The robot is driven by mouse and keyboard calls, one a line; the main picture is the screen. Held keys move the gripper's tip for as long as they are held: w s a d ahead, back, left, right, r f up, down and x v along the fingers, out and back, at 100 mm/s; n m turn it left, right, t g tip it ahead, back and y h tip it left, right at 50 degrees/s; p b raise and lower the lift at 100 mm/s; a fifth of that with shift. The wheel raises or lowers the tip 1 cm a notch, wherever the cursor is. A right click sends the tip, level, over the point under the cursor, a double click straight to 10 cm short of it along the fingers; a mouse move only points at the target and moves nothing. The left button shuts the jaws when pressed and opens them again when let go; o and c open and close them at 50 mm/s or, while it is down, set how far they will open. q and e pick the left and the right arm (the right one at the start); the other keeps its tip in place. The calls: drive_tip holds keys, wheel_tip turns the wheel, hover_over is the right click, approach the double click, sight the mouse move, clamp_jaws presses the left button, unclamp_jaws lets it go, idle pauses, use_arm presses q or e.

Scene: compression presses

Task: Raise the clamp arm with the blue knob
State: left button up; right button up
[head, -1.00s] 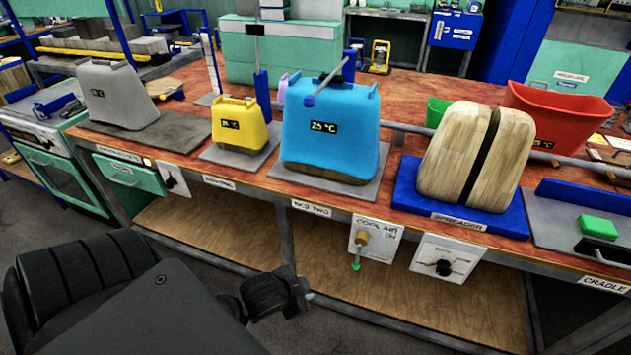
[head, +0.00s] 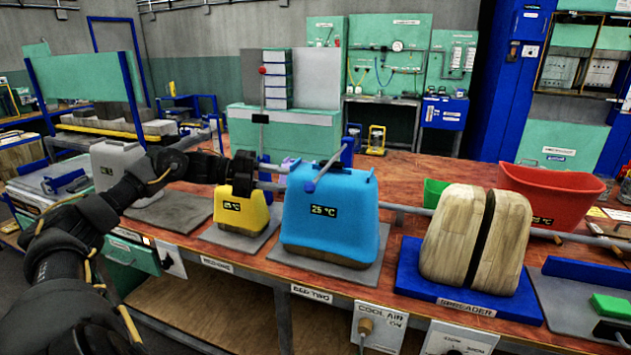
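The clamp arm with the blue knob (head: 310,187) is a grey bar above the blue block (head: 335,222). It slopes down towards me from a blue bracket, with its knob at the low near end, close to the block's upper left. My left gripper (head: 246,168) is black and hangs over the yellow block (head: 238,213), left of the blue knob and apart from it. Its fingers are seen too small and dark to tell whether they are open. My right gripper is not in view.
A thin upright bar with a red knob (head: 262,70) stands behind the yellow block. A grey block (head: 117,166) is at the left, partly behind my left arm. The wooden spreader block (head: 480,238) and red bin (head: 552,190) are to the right.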

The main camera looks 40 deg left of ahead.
sight(316, 178)
use_arm(q)
drive_tip(key=p+x, duration=0.1)
drive_tip(key=x, duration=0.2)
drive_tip(key=r+p+x, duration=0.1)
drive_tip(key=p+x, duration=0.1)
drive_tip(key=x, duration=0.1)
drive_tip(key=p+x, duration=0.2)
drive_tip(key=x, duration=0.1)
drive_tip(key=shift+w+d+r, duration=0.15)
drive_tip(key=shift+d+r, duration=0.05)
drive_tip(key=shift+r, duration=0.05)
drive_tip(key=shift+w+d+f+p, duration=0.15)
drive_tip(key=shift+w+d+p, duration=0.05)
drive_tip(key=shift+d+p, duration=0.1)
clamp_jaws()
